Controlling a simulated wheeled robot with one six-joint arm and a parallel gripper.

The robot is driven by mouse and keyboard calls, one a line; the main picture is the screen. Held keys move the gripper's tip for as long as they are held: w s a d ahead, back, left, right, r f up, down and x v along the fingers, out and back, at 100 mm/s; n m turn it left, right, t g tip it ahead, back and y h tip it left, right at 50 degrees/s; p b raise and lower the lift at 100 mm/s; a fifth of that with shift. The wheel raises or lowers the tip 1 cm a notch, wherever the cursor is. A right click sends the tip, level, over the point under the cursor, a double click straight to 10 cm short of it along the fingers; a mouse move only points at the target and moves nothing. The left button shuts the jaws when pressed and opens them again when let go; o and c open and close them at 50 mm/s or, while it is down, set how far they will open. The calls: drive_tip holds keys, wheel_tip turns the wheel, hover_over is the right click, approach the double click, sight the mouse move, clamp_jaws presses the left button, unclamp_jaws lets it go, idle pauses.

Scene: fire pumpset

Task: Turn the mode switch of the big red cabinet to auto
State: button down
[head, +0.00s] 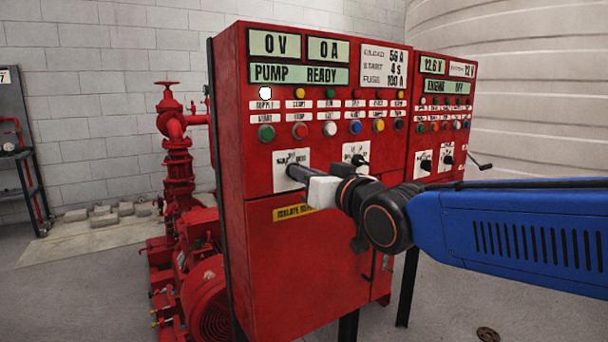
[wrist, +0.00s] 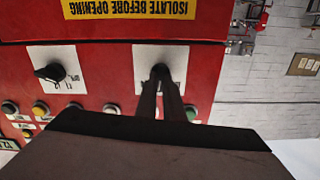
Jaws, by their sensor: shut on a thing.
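The big red cabinet (head: 262,240) stands in the middle of the head view, its displays reading "PUMP READY". Below its lamps and buttons are two white switch plates. My gripper (head: 290,171) reaches in from the right to the left plate (head: 283,158). In the wrist view, which is upside down, this plate (wrist: 145,58) is on the right. My gripper's dark fingers (wrist: 160,76) are shut on the black knob of the mode switch (wrist: 158,69). They hide most of the knob, so its position cannot be told. The plate's lettering is too small to read.
A second black switch (head: 357,160) sits to the right on the same cabinet. A smaller red cabinet (head: 441,110) adjoins on the right. A red pump with pipes (head: 180,170) stands left. A yellow "ISOLATE BEFORE OPENING" label (wrist: 130,9) is below the switches.

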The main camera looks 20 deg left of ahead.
drive_tip(key=shift+w+f+m, duration=0.1)
drive_tip(key=shift+m, duration=3.5)
drive_tip(key=shift+d, duration=0.1)
drive_tip(key=c, duration=1.9)
unclamp_jaws()
drive_tip(key=shift+o, duration=0.2)
drive_tip(key=v, duration=1.7)
